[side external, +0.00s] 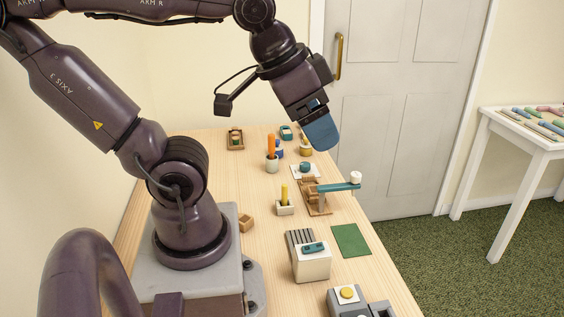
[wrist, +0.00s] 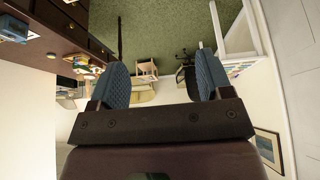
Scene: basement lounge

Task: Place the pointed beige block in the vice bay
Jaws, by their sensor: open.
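My gripper (side external: 320,132) is raised above the far part of the table, with its blue pads pointing down and right in the side view. In the wrist view my gripper (wrist: 162,62) is open, with nothing between its pads. A small tan wooden piece (side external: 246,223) lies by my base; I cannot tell whether it is the pointed beige block. A wooden fixture with a teal bar (side external: 338,187) stands at mid-table. A grey fixture with a yellow disc (side external: 347,293) is at the near edge. I cannot tell which fixture holds the vice bay.
A yellow peg in a white holder (side external: 285,206), an orange stick in a cup (side external: 271,155) and a slotted white-grey block (side external: 308,260) stand on the wooden table (side external: 270,270). A green mat (side external: 352,240) lies at right. A white side table (side external: 520,135) stands beyond open carpet.

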